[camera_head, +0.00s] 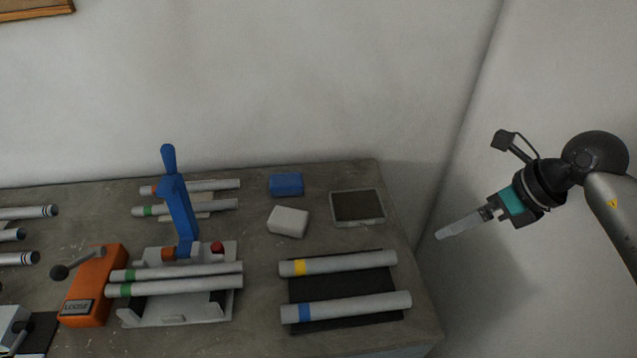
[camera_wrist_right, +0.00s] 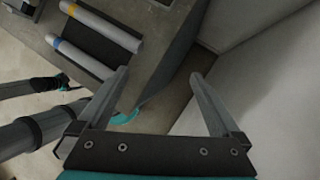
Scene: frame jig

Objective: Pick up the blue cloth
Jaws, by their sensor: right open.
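The blue cloth does not show in the wrist view.
A dark-topped tray (camera_head: 383,221) is right of the cloths. Tubes with yellow and blue bands lie on a black mat (camera_head: 345,289) in front. A jig with an upright blue lever (camera_head: 181,212) stands left, beside an orange block (camera_head: 92,290). A wall is close behind.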

